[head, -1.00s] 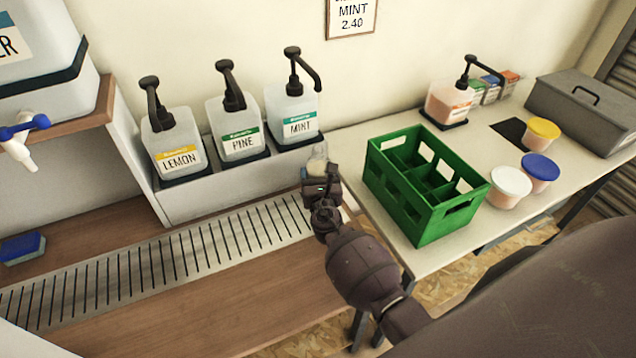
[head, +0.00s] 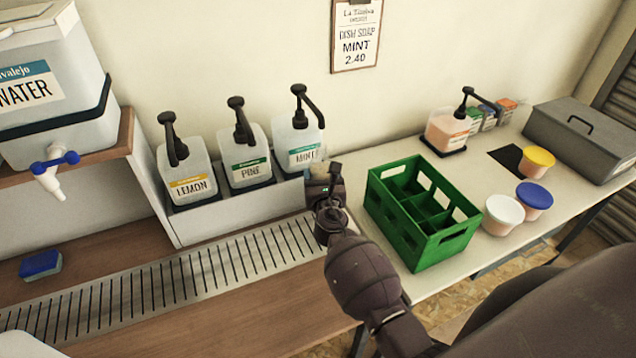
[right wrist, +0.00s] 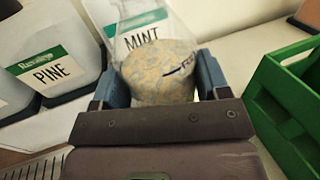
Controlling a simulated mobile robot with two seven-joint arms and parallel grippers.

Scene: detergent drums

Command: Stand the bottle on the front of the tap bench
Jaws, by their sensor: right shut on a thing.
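My right gripper (head: 324,182) is shut on a clear bottle (right wrist: 158,72), held between both fingers in the right wrist view (right wrist: 160,85). The bottle looks see-through, with a speckled tan and blue lower part and a dark blue mark. In the head view the gripper mostly hides the bottle (head: 318,168). They are in front of the mint dispenser, at the right end of the drain grate. The tap bench (head: 215,312) is brown wood with a slotted metal grate (head: 160,283) set along it; its front strip is bare. My left gripper is not in view.
Lemon (head: 188,170), pine (head: 245,155) and mint (head: 299,140) pump dispensers stand behind the grate. A water drum (head: 50,85) with a blue tap is at upper left. A blue sponge (head: 41,264) lies at left. A green crate (head: 430,255) stands right of my gripper.

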